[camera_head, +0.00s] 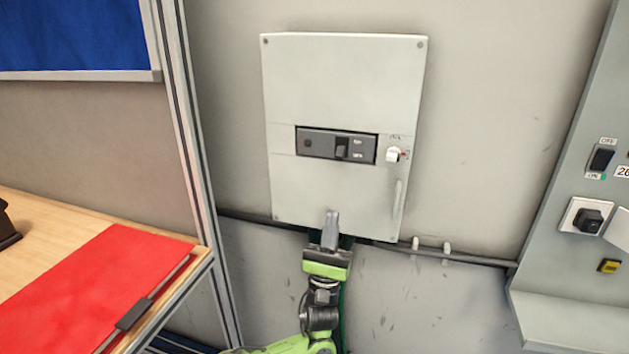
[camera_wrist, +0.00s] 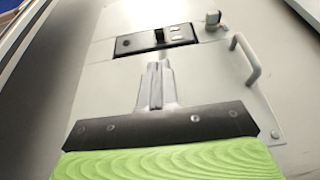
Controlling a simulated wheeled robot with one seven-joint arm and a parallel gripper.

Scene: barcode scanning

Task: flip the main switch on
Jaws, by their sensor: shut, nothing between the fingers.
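The main switch (camera_head: 342,148) is a dark toggle in a black panel (camera_head: 319,144) on a light grey wall box (camera_head: 345,85). In the wrist view the toggle (camera_wrist: 159,37) stands in the black panel (camera_wrist: 133,43), just beyond my fingertips. My gripper (camera_head: 331,216) is shut and empty, with its fingers pointing up in front of the lower part of the box. In the head view it is below the toggle and apart from it. In the wrist view the fingers (camera_wrist: 154,70) line up nearly under the toggle. The gap in depth is hard to tell.
A white knob (camera_head: 393,154) and a handle (camera_head: 398,207) stick out on the box's right side. A cable (camera_head: 465,258) runs along the wall. A wooden table (camera_head: 50,225) with a red folder (camera_head: 95,285) is at left, and a grey panel (camera_head: 575,165) with switches at right.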

